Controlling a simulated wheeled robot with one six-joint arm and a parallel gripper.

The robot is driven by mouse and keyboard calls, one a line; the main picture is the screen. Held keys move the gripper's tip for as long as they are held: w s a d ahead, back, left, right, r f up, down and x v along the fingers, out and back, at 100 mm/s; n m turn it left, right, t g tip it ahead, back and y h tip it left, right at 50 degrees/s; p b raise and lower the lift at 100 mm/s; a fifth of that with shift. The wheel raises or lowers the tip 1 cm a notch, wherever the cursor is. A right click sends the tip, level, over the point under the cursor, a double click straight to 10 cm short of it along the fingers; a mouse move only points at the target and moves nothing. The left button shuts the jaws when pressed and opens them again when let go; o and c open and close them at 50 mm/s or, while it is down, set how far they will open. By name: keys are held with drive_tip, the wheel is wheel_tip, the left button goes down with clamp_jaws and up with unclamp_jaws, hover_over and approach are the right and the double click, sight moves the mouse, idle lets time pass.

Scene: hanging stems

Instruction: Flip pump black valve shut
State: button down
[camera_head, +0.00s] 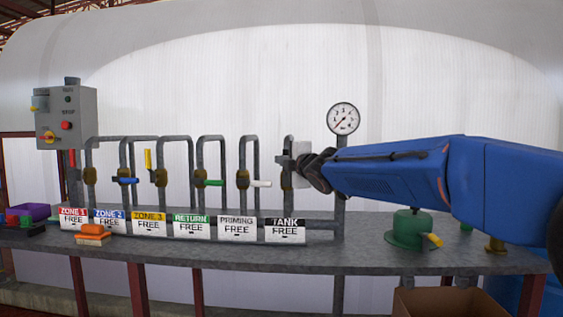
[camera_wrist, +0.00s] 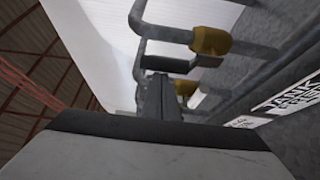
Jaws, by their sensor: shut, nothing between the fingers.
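The valve above the black-headed TANK FREE label (camera_head: 285,230) is at the right end of the pipe row. Its brass body (camera_head: 287,179) shows in the head view, and in the wrist view the brass body (camera_wrist: 212,40) is near the top. A dark handle (camera_wrist: 197,62) lies across the pipe there, beside the brass. My gripper (camera_head: 300,163) is in front of this valve at handle height. In the wrist view its dark fingers (camera_wrist: 157,92) are shut and empty, their tips close to the handle. I cannot tell whether they touch it.
To the left stand valves with white (camera_head: 261,183), green (camera_head: 209,183), blue (camera_head: 125,181), yellow (camera_head: 148,159) and red (camera_head: 72,158) handles. A pressure gauge (camera_head: 343,118) is just above my arm. A green flanged fitting (camera_head: 409,230) stands on the bench (camera_head: 370,258).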

drive_tip(key=shift+d+m+t, duration=0.3)
drive_tip(key=shift+d+m, duration=0.2)
drive_tip(key=shift+m, duration=0.1)
idle(0.5)
drive_tip(key=d+f+m+t+h, duration=0.3)
drive_tip(key=d+f+m+h, duration=0.1)
drive_tip(key=m, duration=0.7)
drive_tip(key=d+f+m+t+h, duration=0.4)
drive_tip(key=m+h, duration=0.2)
drive_tip(key=m, duration=0.6)
drive_tip(key=shift+s+d+m+t, duration=0.15)
drive_tip(key=shift+d+m+t, duration=0.15)
drive_tip(key=shift+d, duration=0.05)
drive_tip(key=s+f, duration=0.1)
drive_tip(key=s, duration=0.8)
drive_tip(key=shift+s+a, duration=0.15)
drive_tip(key=shift+s, duration=0.1)
